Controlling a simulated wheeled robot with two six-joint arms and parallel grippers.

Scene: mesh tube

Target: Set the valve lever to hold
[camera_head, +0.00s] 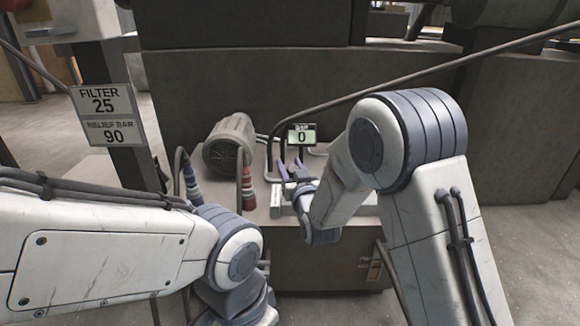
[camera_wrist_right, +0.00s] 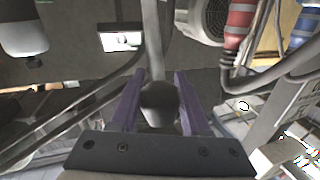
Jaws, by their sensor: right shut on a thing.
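In the right wrist view, a dark rounded knob (camera_wrist_right: 160,98), which looks like the end of the valve lever, sits between the two purple fingers of my right gripper (camera_wrist_right: 159,90). The gripper is shut on it. In the head view my right gripper (camera_head: 292,172) is over the top of the pump unit, just below the small gauge display (camera_head: 302,136), which reads BAR 0. The lever is too small and covered there to make out, and no hold marking is readable. My left arm comes in at the lower left; its gripper is out of view.
A ribbed grey motor (camera_head: 228,146) lies left of the gripper. A red-banded hose coupling (camera_head: 248,190) and a blue-banded one (camera_head: 191,183) stand nearby with hoses. A sign (camera_head: 104,115) reads FILTER 25, RELIEF BAR 90. A long pole crosses behind.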

